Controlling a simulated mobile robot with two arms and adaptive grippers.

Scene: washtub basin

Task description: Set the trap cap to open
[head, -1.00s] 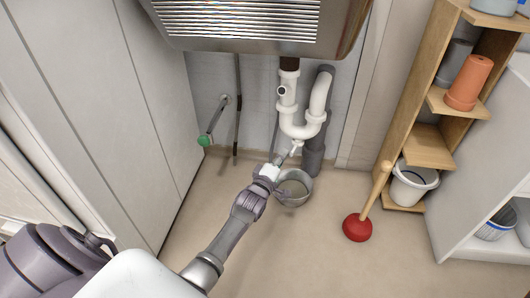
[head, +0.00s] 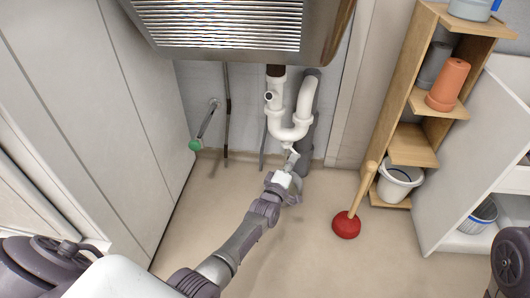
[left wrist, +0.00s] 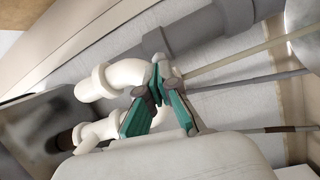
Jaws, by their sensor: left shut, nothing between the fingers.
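The white trap (head: 290,130) hangs under the sink as a U-shaped pipe. A small white piece at the bottom of its bend looks like the trap cap (head: 291,148); whether it is open or closed cannot be told. My left gripper (head: 292,159) is right below this piece, its fingertips close to it or touching it. In the left wrist view the green-padded fingers of my left gripper (left wrist: 158,78) meet at the tips in front of the white trap pipe (left wrist: 125,75). They are shut and empty and hide the cap there. My right gripper is not in view.
The metal sink (head: 240,25) is overhead. A red plunger (head: 346,224) and a wooden shelf (head: 412,150) stand at right. The floor between is clear.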

